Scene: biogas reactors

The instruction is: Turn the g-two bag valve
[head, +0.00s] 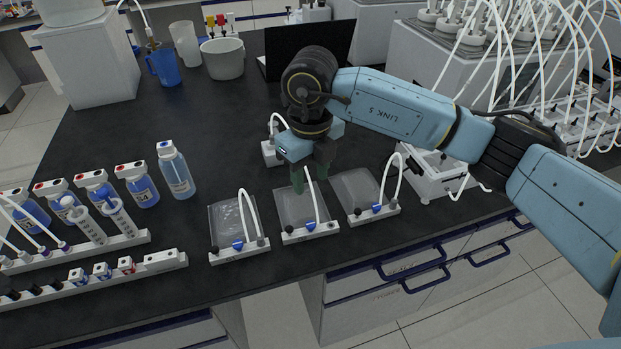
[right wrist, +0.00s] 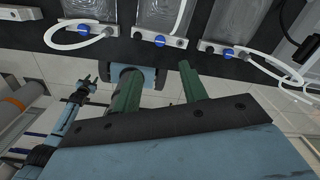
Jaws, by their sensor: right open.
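Three clear flat bags with white bars and blue valves lie in a row near the table's front edge. Their labels are too small to read, so I cannot tell by name which is g-two. The middle bag (head: 290,212) has its blue valve (head: 310,226) at its front bar; the left valve (head: 238,245) and right valve (head: 377,209) sit likewise. My right gripper (head: 310,180) is open and empty, green fingers pointing down above the middle bag, apart from its valve. In the right wrist view, the middle valve (right wrist: 160,40) shows beyond the open fingers. My left gripper is not in view.
White curved tubes rise from the bag bars near my fingers. Reagent bottles (head: 140,185) and a white rail (head: 95,280) stand at left. A white device (head: 432,178) stands right of the bags. Dark tabletop (head: 200,120) is clear behind.

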